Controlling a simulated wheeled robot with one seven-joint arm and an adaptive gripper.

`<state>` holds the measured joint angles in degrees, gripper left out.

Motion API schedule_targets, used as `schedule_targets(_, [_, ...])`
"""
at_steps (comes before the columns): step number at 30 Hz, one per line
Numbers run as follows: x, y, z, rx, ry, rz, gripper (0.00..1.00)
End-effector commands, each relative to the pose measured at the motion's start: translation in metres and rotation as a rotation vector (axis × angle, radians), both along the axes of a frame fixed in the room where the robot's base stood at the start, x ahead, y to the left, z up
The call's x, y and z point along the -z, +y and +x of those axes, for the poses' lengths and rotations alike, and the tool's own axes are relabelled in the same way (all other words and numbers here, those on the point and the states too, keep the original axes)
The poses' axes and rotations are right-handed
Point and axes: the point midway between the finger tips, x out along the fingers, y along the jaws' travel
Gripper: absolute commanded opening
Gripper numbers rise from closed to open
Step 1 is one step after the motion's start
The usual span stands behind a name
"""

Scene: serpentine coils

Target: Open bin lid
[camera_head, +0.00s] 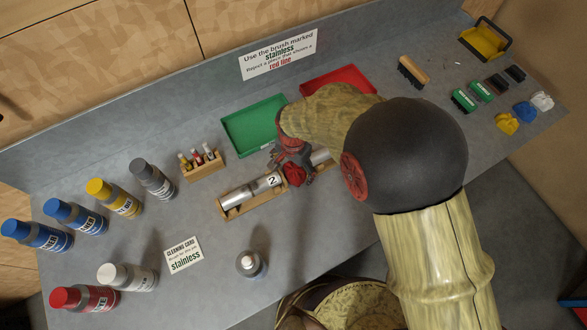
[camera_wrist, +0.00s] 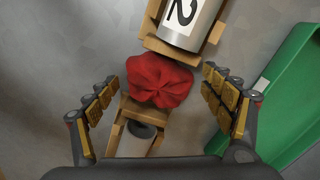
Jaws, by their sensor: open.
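I cannot make out a lidded bin for certain in either view. A yellow container with a black frame (camera_head: 484,42) stands at the far right back of the bench; I cannot tell whether it has a lid. My gripper (camera_head: 292,172) is over the middle of the bench. In the wrist view my gripper (camera_wrist: 158,80) is open, its fingers apart on either side of a crumpled red cloth (camera_wrist: 160,82).
A metal cylinder marked 2 (camera_head: 250,192) lies in a wooden cradle. A green tray (camera_head: 254,126) and a red tray (camera_head: 340,80) are behind. Several spray cans and bottles (camera_head: 113,198) stand left. Brushes (camera_head: 412,71) and cloths (camera_head: 507,124) lie right.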

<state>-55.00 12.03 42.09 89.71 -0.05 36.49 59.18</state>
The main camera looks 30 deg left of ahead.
Motion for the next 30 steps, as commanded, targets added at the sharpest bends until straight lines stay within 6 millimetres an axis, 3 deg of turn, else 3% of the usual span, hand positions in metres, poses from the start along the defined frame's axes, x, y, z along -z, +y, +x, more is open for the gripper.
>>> schedule_targets(5, [-0.018, 0.001, 0.001, 0.0, -0.002, 0.004, 0.82])
schedule_targets(18, [-0.103, 0.001, 0.001, 0.0, -0.002, 0.003, 0.82])
schedule_targets(24, [-0.121, 0.001, 0.0, 0.0, 0.0, 0.0, 0.82])
schedule_targets(30, [-0.125, 0.001, 0.0, 0.0, 0.0, 0.0, 0.82])
